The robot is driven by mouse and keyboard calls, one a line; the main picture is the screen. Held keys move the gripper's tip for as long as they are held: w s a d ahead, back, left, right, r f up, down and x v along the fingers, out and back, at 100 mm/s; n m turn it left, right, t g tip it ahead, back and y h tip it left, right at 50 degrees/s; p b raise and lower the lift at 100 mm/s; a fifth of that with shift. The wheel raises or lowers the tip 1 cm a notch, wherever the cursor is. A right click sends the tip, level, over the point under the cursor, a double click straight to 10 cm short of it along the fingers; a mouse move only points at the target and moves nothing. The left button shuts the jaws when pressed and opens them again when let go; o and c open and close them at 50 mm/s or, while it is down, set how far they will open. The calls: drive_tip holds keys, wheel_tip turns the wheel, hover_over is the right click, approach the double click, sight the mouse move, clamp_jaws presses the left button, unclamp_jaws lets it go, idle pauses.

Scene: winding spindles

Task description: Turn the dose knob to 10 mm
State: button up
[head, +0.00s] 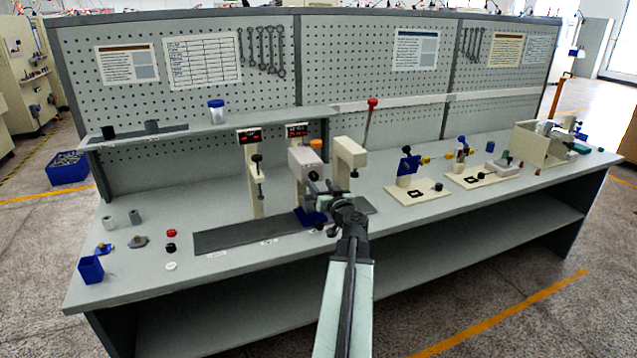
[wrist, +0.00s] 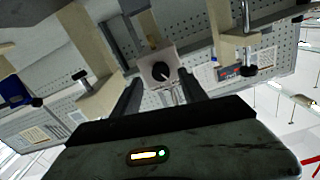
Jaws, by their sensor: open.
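The dose knob (wrist: 160,71) is a round black knob with a pale pointer mark, on a light square face plate (wrist: 159,68) in the wrist view. It appears between the two fingers of my gripper (wrist: 159,80), beyond the tips; I cannot tell how far. The fingers are open and hold nothing. In the head view my gripper (head: 322,192) is in front of the cream dosing unit (head: 302,158), which has an orange cap (head: 316,144) on top. A dark knob shows there (head: 313,176). No scale or 10 mm mark can be read.
A grey mat (head: 240,237) lies in front. Small fixtures (head: 415,191) stand farther right.

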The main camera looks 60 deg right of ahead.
sight(315, 178)
drive_tip(key=x, duration=0.3)
